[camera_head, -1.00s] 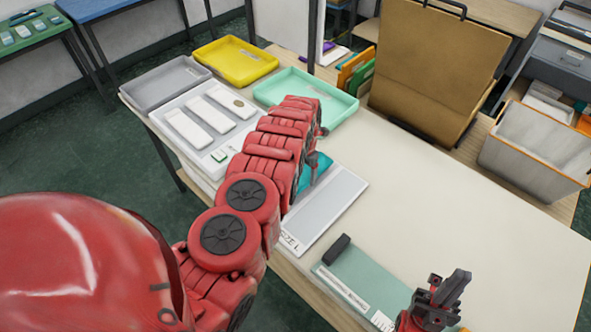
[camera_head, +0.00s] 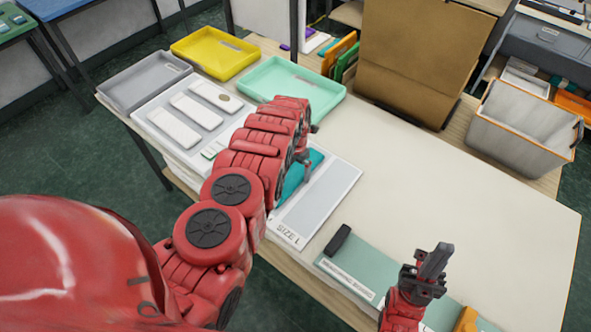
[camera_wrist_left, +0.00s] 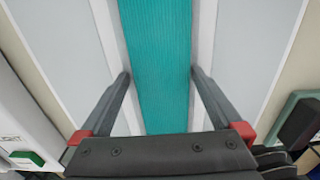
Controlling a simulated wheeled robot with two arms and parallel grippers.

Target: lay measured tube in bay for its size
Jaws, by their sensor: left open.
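The teal ribbed tube (camera_wrist_left: 155,60) lies flat on the white board with grey panels (camera_head: 325,200). In the head view the tube (camera_head: 292,178) is partly hidden by my left arm. The board's near right panel is labelled SIZE L. In the left wrist view grey panels with white borders show on both sides of the tube. My left gripper (camera_wrist_left: 160,85) is open, with one finger on each side of the tube. In the head view my left gripper is mostly hidden behind its arm. My right gripper (camera_head: 434,265) is raised over the near right table; its jaw gap is unclear.
Grey (camera_head: 145,82), yellow (camera_head: 215,52) and mint (camera_head: 291,88) trays stand along the back left. A white board with pale strips (camera_head: 173,128) lies beside them. A green mat (camera_head: 372,266) with a black block (camera_head: 338,240) lies near the front. The table's right is clear.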

